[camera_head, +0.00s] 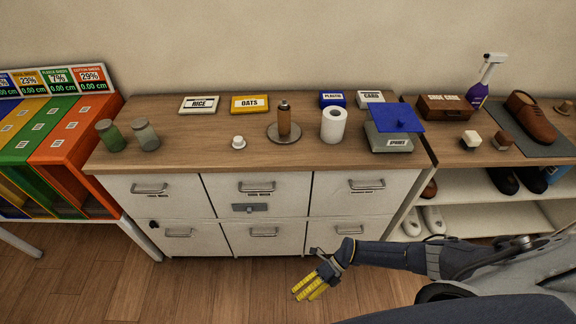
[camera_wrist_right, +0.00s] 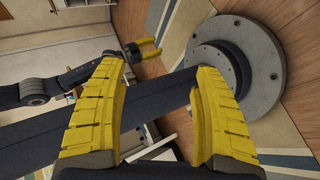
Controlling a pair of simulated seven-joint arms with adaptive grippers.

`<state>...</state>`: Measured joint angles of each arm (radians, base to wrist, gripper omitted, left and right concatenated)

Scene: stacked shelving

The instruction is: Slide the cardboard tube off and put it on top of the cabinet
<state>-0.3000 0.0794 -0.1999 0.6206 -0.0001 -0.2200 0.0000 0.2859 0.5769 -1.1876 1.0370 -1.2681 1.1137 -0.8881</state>
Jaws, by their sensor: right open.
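A brown cardboard tube (camera_head: 284,121) stands upright on the wooden cabinet (camera_head: 207,160), around a post whose dark tip shows above it. The post rises from a round grey base (camera_head: 272,134). My right gripper (camera_head: 304,293) hangs low in front of the cabinet drawers, well below and apart from the tube. Its yellow fingers are spread and empty, as the right wrist view (camera_wrist_right: 158,72) also shows. My left gripper (camera_wrist_right: 152,49) shows small in the right wrist view, its fingers apart and nothing visible between them. It is outside the head view.
A white paper roll (camera_head: 333,126) stands close right of the tube. A small white item (camera_head: 239,142) and two jars (camera_head: 146,136) are left. Rice (camera_head: 199,105) and oats (camera_head: 250,105) boxes lie behind. A grey box with blue lid (camera_head: 390,140) is right. The front middle top is clear.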

